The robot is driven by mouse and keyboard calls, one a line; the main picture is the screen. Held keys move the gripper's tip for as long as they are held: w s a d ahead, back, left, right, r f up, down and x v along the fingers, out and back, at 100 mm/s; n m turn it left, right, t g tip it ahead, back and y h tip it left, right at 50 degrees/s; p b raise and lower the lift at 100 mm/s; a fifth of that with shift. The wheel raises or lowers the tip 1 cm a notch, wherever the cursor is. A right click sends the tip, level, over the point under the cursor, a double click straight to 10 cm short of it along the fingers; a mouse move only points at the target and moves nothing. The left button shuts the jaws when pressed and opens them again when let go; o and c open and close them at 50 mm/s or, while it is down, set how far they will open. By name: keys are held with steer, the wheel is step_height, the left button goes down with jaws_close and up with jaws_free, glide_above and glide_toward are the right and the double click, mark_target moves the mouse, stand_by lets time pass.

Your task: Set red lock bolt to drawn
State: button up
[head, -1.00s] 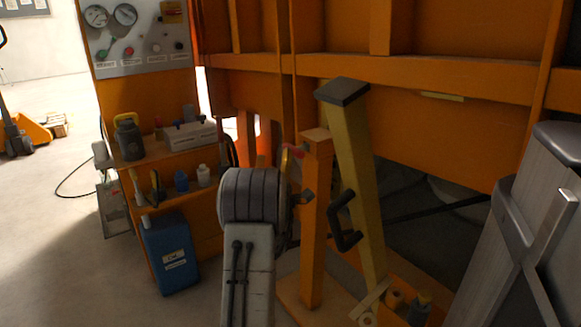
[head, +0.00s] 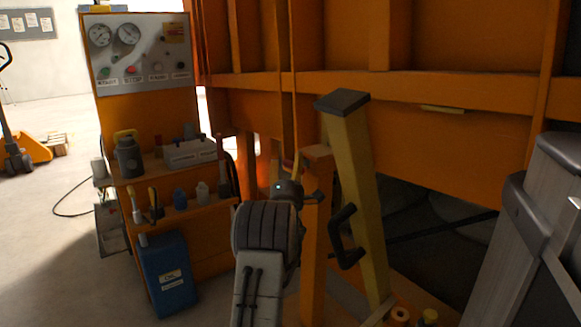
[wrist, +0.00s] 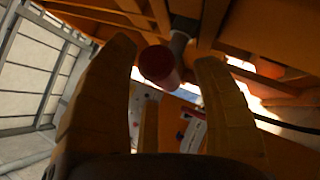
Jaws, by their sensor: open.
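In the wrist view, the red lock bolt's red cylindrical end (wrist: 158,66) shows between and beyond the two fingers of my gripper (wrist: 166,52). A grey shaft (wrist: 181,38) runs from it towards the orange structure. The fingers are open, with gaps on both sides of the red end; I see no contact. In the head view, my gripper (head: 298,178) is beside the top of the short orange post (head: 316,240), mostly behind my own wrist. The bolt is largely hidden there, and its exact position cannot be told.
A leaning yellow post (head: 355,180) with a black handle (head: 343,238) stands just right of the orange post. An orange shelf unit (head: 210,240) with bottles and a gauge panel (head: 140,50) is at left. A blue can (head: 165,275) stands on the floor.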

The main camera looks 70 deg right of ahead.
steer(key=shift+d+r, duration=0.1)
steer(key=shift+d, duration=0.15)
steer(key=shift+r, duration=0.1)
jaws_close()
stand_by(0.6)
